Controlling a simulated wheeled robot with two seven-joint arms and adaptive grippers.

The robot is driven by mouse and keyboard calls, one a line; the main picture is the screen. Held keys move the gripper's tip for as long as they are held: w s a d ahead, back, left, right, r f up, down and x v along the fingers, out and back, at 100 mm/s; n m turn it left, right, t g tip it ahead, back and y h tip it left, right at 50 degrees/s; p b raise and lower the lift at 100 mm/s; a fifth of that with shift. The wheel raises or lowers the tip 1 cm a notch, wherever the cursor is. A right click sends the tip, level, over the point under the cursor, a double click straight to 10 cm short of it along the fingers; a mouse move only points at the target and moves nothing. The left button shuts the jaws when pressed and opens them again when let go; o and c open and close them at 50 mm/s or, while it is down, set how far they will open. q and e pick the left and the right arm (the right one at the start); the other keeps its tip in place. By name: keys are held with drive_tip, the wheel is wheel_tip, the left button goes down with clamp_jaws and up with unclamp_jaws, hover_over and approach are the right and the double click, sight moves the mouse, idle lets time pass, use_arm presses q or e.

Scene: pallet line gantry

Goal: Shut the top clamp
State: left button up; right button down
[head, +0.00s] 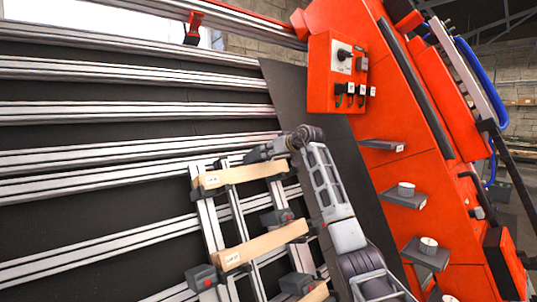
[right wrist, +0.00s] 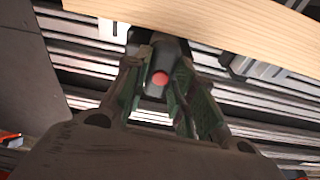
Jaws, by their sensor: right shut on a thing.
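My right gripper (head: 264,152) reaches in from the lower right to the upper end of the slatted frame. In the right wrist view its fingers (right wrist: 160,68) are shut around the top clamp (right wrist: 166,52), a dark block with a red round button facing me. In the head view the gripper hides most of this clamp. The top wooden board (head: 240,175) lies right beside it and crosses the upper edge of the wrist view (right wrist: 215,22). Whether the clamp presses on the board cannot be told. My left gripper is not in view.
Lower clamps with red parts (head: 201,278) sit along the metal rails, beside a second wooden board (head: 262,246). An orange control box (head: 334,75) and orange gantry panel (head: 370,165) with small shelves (head: 404,199) stand to the right of my arm.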

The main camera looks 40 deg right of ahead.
drive_tip(key=c, duration=1.3)
unclamp_jaws()
drive_tip(key=shift+s, duration=0.1)
drive_tip(key=shift+w+r+b+v, duration=0.1)
drive_tip(key=shift+r+b+v, duration=0.15)
drive_tip(key=shift+v, duration=1.2)
drive_tip(key=shift+w+r+b+v, duration=0.1)
drive_tip(key=shift+r+v, duration=0.15)
drive_tip(key=shift+v, duration=1.2)
drive_tip(key=shift+w+r+b+v, duration=0.1)
drive_tip(key=shift+r+b+v, duration=0.1)
drive_tip(key=shift+v, duration=1.3)
